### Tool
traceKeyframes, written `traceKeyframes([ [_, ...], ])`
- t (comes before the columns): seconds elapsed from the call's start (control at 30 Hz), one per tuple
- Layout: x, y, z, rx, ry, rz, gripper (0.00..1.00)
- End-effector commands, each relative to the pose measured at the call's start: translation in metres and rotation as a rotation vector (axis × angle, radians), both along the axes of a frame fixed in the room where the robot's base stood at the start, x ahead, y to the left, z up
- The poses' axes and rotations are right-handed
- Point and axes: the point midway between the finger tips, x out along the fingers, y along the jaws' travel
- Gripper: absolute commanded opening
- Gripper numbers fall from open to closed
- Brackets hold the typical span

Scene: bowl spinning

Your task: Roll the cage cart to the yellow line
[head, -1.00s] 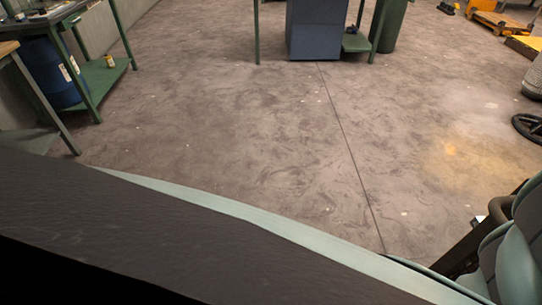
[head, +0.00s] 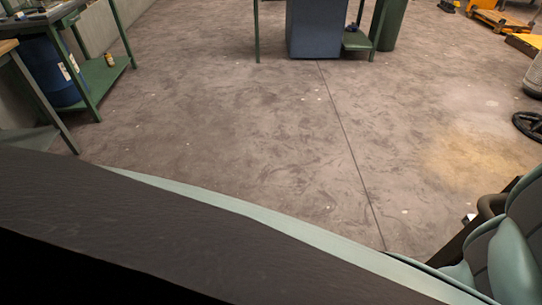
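Neither the cage cart nor the yellow line can be made out in the head view. My gripper is not in view. A dark, broad surface with a pale green edge fills the lower left and bottom, and I cannot tell what it is. Pale green and dark rounded parts, which look like links of my arm, show at the lower right.
Open concrete floor (head: 260,130) with a thin dark seam fills the middle. A green workbench (head: 105,75) with a blue drum (head: 50,75) stands at left. A blue-grey cabinet (head: 316,30) and a green bin (head: 388,25) stand at the back. A black ring (head: 528,125) lies at right.

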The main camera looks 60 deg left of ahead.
Motion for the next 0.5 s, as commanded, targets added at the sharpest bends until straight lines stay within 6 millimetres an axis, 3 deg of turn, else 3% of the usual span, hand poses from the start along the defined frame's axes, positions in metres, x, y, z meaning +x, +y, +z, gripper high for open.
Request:
traceKeyframes([
  [0.33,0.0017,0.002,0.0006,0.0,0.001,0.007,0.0],
  [0.37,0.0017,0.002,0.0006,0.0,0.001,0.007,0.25],
  [0.5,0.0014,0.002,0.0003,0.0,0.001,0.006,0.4],
])
